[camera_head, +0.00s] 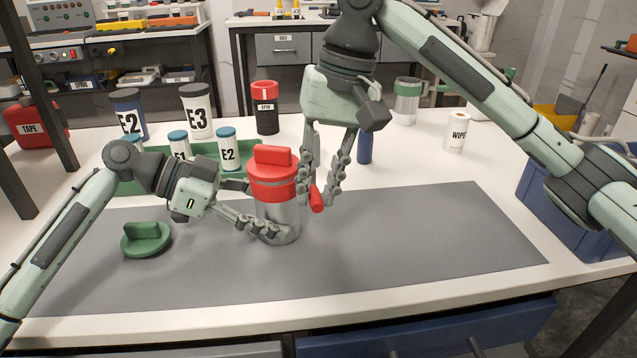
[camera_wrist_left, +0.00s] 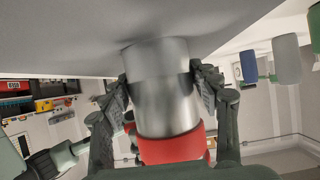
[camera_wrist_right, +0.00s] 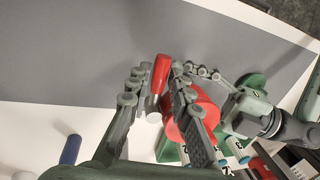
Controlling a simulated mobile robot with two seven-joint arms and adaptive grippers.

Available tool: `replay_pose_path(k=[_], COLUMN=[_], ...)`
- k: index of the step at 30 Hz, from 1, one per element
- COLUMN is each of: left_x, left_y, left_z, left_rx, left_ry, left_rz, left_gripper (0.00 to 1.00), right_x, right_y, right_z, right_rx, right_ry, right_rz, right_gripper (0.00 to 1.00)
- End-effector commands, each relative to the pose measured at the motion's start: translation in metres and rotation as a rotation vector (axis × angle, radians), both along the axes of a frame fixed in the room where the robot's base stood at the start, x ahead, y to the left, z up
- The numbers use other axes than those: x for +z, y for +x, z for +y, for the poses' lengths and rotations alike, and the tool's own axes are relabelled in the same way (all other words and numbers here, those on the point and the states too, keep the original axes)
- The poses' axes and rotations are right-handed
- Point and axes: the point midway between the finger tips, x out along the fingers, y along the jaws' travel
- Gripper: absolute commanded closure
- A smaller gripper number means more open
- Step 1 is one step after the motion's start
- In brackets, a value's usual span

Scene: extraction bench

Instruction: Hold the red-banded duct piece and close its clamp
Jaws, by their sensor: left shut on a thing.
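The red-banded duct piece (camera_head: 280,222) is a metal cylinder standing upright on the grey mat, with a red band and red raised top (camera_head: 273,175). It also shows in the left wrist view (camera_wrist_left: 163,100). My left gripper (camera_head: 268,230) is shut around its lower metal part. A red clamp lever (camera_head: 316,199) sticks out at its right side and also shows in the right wrist view (camera_wrist_right: 160,74). My right gripper (camera_head: 318,195) points down with its fingers on either side of the lever, apart. Whether a finger touches the lever is unclear.
A green lid with a handle (camera_head: 146,238) lies on the mat (camera_head: 420,235) at left. A green rack (camera_head: 206,156) with labelled bottles stands behind. A blue cylinder (camera_head: 365,147), a wipes roll (camera_head: 457,132) and a blue bin (camera_head: 570,215) are right. The mat's right half is clear.

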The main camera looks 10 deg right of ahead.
Motion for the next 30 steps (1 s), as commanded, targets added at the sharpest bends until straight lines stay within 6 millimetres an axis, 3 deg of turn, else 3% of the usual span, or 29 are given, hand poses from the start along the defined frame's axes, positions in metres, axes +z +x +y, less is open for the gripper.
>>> replay_pose_path(k=[4,16,30], left_x=[0.000,0.000,0.000], left_y=[0.000,0.000,0.000], left_z=[0.000,0.000,0.000], left_rx=[0.000,0.000,0.001], left_ry=[0.000,0.000,0.000], left_rz=[0.001,0.001,0.000], left_gripper=[0.62,0.62,0.62], right_x=[0.000,0.009,0.099], right_y=[0.000,0.000,0.001], right_z=[0.000,-0.002,-0.020], right_rx=[0.001,0.003,-0.001], right_ry=[0.000,0.000,-0.001], right_rz=[0.001,-0.001,-0.003], right_gripper=[0.61,0.61,0.61])
